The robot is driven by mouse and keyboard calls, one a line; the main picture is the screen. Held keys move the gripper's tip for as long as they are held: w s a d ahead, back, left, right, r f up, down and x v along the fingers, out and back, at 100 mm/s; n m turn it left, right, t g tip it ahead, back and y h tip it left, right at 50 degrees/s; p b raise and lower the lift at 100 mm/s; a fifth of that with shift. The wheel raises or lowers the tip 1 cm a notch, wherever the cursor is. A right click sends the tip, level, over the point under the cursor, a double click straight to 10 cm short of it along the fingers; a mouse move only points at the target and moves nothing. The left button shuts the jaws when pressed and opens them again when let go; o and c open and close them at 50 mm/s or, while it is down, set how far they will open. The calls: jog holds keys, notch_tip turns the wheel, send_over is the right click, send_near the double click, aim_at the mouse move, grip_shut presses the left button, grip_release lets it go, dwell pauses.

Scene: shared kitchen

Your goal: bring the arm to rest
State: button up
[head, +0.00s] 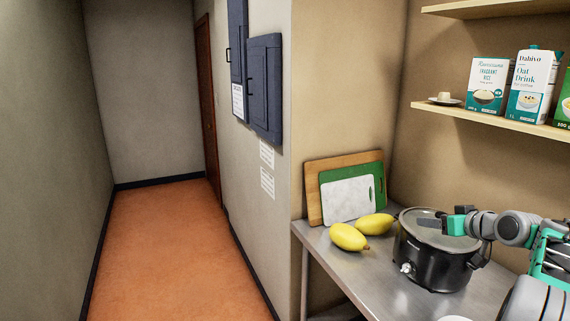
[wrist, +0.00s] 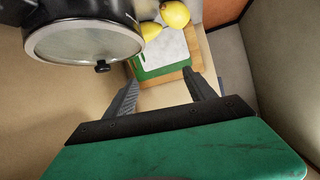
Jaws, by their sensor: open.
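My gripper (head: 428,218) is at the right in the head view, in front of or above the glass lid of a black slow cooker (head: 430,264). I cannot tell its exact height over the lid. In the wrist view, the two dark fingers of my gripper (wrist: 162,84) are apart with nothing between them. The cooker (wrist: 88,22) shows at the upper left there, with its glass lid and black knob beside the fingers, not between them. My arm reaches in from the right edge of the head view.
Two yellow fruits (head: 348,237) (head: 375,224) lie on the steel counter (head: 378,289) left of the cooker. Cutting boards (head: 347,199) lean on the wall behind. A shelf (head: 480,119) with cartons (head: 488,85) (head: 530,84) hangs above. The orange corridor floor (head: 172,254) is clear.

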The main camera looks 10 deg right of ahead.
jog(key=s+a+f+g+b, duration=0.1)
jog(key=a+f+g, duration=0.15)
jog(key=a, duration=0.55)
jog(key=s+a+f+g+b, duration=0.1)
jog(key=s+a+f+b, duration=0.15)
jog(key=a, duration=0.55)
jog(key=s+a+f+g, duration=0.1)
jog(key=a+f, duration=0.3)
jog(key=a, duration=0.5)
jog(key=s+a+f+g+b, duration=0.1)
jog(key=s+a+f+g, duration=0.1)
jog(key=s+a+f, duration=0.4)
jog(key=s+a+f+g+b, duration=0.2)
jog(key=s+a+f, duration=0.4)
jog(key=s, duration=0.9)
jog(key=shift+s+f+g+h+b, duration=0.35)
jog(key=shift+f+g+h, duration=0.1)
jog(key=shift+f, duration=0.15)
jog(key=shift+c, duration=0.2)
